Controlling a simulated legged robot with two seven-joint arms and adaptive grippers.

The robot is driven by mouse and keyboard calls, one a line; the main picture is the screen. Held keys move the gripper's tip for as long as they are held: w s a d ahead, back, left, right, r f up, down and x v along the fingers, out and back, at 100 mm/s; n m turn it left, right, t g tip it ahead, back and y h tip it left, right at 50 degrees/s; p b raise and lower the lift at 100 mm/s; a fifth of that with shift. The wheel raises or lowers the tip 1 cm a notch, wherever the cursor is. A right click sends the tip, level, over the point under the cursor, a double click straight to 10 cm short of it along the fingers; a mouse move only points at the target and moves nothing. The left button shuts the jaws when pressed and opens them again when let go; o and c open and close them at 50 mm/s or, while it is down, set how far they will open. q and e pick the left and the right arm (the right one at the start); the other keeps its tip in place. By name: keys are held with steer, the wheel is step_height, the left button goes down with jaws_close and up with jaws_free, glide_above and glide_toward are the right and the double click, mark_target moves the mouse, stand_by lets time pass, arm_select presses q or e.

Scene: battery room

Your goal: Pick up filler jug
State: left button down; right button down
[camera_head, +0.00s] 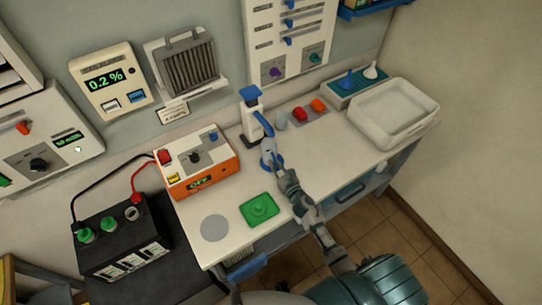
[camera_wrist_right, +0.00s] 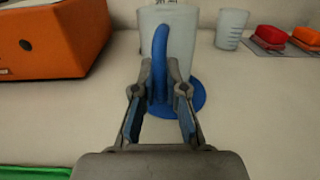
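The filler jug (camera_wrist_right: 184,38) is a pale translucent vessel with a blue handle (camera_wrist_right: 160,50) and a blue disc-like base. It stands upright on the bench, and its top is cut off in the right wrist view. My right gripper (camera_wrist_right: 160,82) is open, with one finger on each side of the handle. A narrow gap seems to remain beside the handle; contact is unclear. The right gripper (camera_head: 281,176) also shows in the head view. My left gripper is not in view.
An orange-and-white charger (camera_head: 197,163) is to the left. A green tray (camera_head: 260,209) lies in front, a small cup (camera_wrist_right: 231,29) behind right. A white basin (camera_head: 392,112) is at far right. Bench between is clear.

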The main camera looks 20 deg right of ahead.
mark_target(274, 160)
steer(key=shift+a+r, duration=0.1)
steer(key=shift+a, duration=0.1)
steer(key=shift+d+r, duration=0.1)
steer(key=shift+r, duration=0.05)
steer(key=shift+r, duration=0.4)
step_height(274, 160, up, 2)
steer(key=shift+r+p, duration=0.1)
steer(key=shift+p, duration=0.4)
steer(key=shift+s+r, duration=0.1)
steer(key=shift+s, duration=0.15)
steer(key=s+a+b, duration=0.1)
steer(key=s+a, duration=0.1)
steer(key=s, duration=0.5)
steer(key=s+a+r, duration=0.1)
steer(key=s+a, duration=0.2)
steer(key=s, duration=0.4)
steer(key=shift+s+r+b, duration=0.2)
steer(key=shift+s+b, duration=0.1)
steer(key=shift+b, duration=0.1)
